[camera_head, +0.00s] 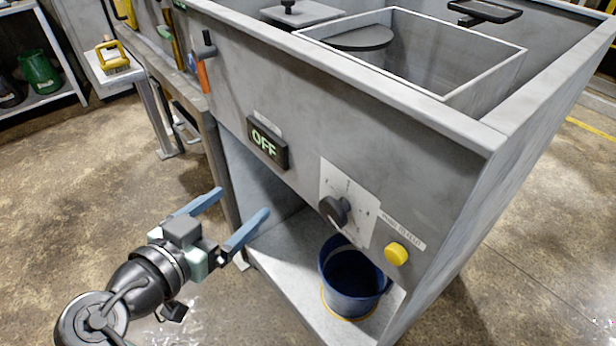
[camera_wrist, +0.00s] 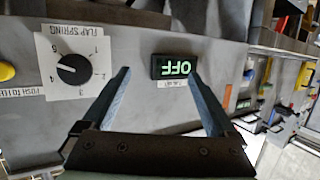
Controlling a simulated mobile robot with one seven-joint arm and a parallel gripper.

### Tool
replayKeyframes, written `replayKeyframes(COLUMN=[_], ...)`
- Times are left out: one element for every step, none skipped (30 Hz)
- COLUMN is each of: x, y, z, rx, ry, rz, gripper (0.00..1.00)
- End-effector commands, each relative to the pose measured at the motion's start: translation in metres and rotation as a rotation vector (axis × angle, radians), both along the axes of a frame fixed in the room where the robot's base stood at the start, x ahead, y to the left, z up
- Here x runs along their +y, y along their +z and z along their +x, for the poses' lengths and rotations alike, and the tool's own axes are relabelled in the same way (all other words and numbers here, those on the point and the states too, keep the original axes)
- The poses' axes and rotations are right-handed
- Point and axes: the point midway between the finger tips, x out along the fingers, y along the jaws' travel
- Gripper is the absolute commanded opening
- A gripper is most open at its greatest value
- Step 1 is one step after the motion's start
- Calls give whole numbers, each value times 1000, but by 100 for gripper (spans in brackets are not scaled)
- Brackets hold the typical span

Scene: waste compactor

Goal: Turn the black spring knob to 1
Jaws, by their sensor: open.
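The black spring knob (camera_head: 336,210) sits on a white dial plate (camera_head: 352,187) on the front of the grey compactor. In the wrist view the knob (camera_wrist: 73,69) is left of my fingers, on the plate labelled FLAP SPRING, which appears upside down. Its numbers are small, and I cannot tell surely which one the knob points to. My gripper (camera_head: 232,216) is open and empty, with two blue fingers. It is in front of the panel, left of the knob and apart from it. In the wrist view my gripper (camera_wrist: 160,75) has its fingers on either side below the OFF display.
An OFF display (camera_head: 267,143) is on the panel left of the knob. A yellow button (camera_head: 396,253) is at its right. A blue bucket (camera_head: 350,283) stands on the shelf below. An orange-handled lever (camera_head: 203,72) is farther left. Open floor lies left of my arm.

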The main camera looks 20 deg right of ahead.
Motion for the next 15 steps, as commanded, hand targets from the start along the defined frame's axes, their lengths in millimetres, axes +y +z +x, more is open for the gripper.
replayKeyframes(x=[0, -1, -2, -3, -2, -2, -2, -1, 0, 0, 0, 0, -1, -3, -6], y=[0, -4, -7, -8, -8, -8, -7, -7, -6, -5, -5, -5, -5, -5, -5], z=[-17, -28, -42, -52, -61, -72, -79, -85, -92, -95, -98, -100, -101, -101, -101], rx=[26, 26, 19, 8, -7, -28, -44, -59, -79, -91, -101, -111, -115, -118, -119], ry=[-83, -135, -200, -241, -276, -317, -342, -363, -383, -396, -404, -413, -418, -421, -423], rz=[-37, -61, -95, -120, -144, -175, -194, -213, -232, -242, -251, -258, -260, -263, -264], gripper=[93, 93, 93, 93, 93, 93, 93, 93, 93, 93, 93, 93, 93, 93, 93])
